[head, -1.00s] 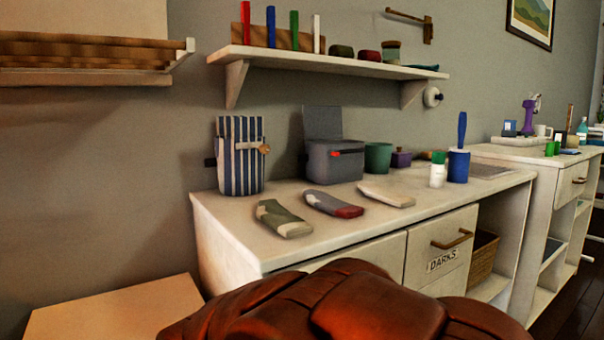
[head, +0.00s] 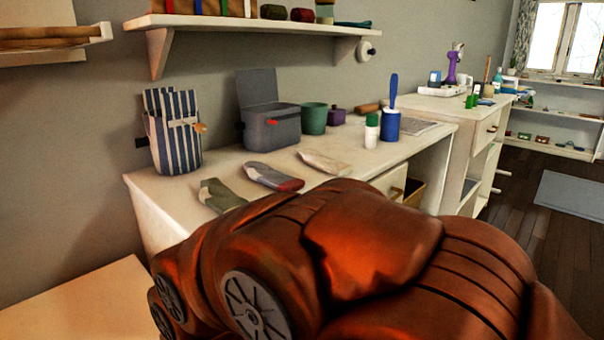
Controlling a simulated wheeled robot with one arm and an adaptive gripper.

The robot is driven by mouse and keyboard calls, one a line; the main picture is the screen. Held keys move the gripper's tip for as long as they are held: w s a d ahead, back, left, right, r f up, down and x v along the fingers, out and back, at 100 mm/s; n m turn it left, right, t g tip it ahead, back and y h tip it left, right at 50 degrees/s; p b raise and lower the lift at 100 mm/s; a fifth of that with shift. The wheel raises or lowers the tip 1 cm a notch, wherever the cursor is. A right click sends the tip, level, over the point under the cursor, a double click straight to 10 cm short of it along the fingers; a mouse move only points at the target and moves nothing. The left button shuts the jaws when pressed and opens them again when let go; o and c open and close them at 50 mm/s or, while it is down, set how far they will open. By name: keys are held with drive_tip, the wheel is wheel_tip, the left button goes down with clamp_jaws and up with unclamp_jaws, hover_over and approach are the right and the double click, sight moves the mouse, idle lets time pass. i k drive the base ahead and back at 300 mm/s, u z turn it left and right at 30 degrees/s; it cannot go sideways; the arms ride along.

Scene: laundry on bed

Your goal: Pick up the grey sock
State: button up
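A grey sock (head: 268,176) with a red end lies flat on the white counter (head: 150,188). A green and pale patterned sock (head: 220,195) lies to its left, partly hidden by my orange-brown arm. A cream sock (head: 325,162) lies to its right. The three lie apart in a row. My arm fills the lower middle and right of the head view, just in front of the socks. My gripper does not show.
Behind the socks stand a striped bag (head: 174,138), an open grey box (head: 271,126), a green pot (head: 314,118), a white bottle (head: 371,130) and a blue holder (head: 390,125). A shelf (head: 260,28) hangs above. Dark floor (head: 528,200) is open at right.

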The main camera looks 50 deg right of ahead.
sight(259, 172)
drive_tip(key=z, duration=0.55)
drive_tip(key=k, duration=0.15)
drive_tip(key=z, duration=0.6)
